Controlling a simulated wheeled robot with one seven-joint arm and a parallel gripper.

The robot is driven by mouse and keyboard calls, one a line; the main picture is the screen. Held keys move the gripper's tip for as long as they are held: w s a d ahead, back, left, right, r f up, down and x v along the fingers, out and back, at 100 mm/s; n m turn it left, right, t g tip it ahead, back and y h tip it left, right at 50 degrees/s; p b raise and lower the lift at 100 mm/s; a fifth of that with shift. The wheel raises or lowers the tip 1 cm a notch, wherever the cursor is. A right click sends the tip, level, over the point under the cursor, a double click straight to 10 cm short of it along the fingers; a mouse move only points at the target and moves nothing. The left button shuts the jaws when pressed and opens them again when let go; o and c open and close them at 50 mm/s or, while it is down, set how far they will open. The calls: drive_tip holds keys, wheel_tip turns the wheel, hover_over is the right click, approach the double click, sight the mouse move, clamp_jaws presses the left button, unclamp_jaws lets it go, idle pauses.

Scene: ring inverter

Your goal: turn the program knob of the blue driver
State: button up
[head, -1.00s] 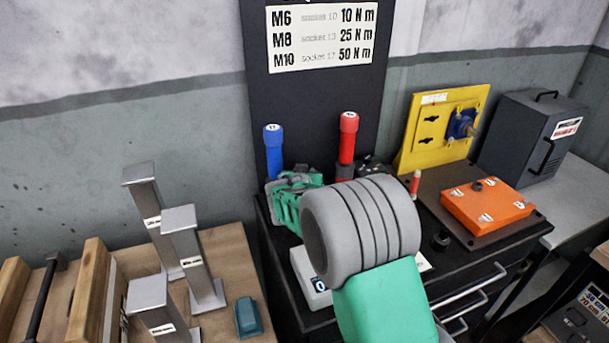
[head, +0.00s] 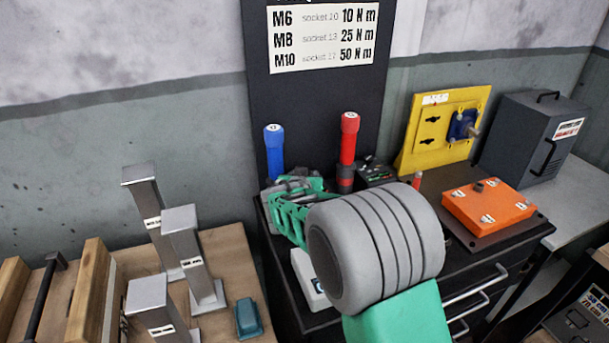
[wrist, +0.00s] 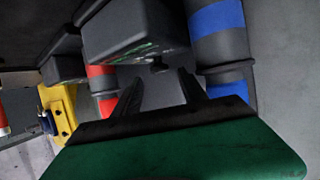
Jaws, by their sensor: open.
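The blue driver (head: 274,152) stands upright at the back left of the black cabinet, its lower part hidden by my gripper (head: 287,187). In the wrist view the blue driver (wrist: 219,35) is at the right, beside my right finger. A dark box (wrist: 130,30) hangs at the top of that view, with a small dark knob (wrist: 159,67) on its face. My gripper (wrist: 160,78) is open and empty, its two dark fingers pointing toward the box, with the knob between their tips in the picture. I cannot tell whether they touch it.
The red driver (head: 347,140) stands right of the blue one, and also shows in the wrist view (wrist: 103,82). A yellow panel (head: 427,145) and an orange box (head: 488,207) are further right. Grey posts (head: 183,243) stand on the wooden bench at the left.

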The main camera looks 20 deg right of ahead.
drive_tip(key=v, duration=0.4)
drive_tip(key=shift+s, duration=0.15)
drive_tip(key=shift+r, duration=0.1)
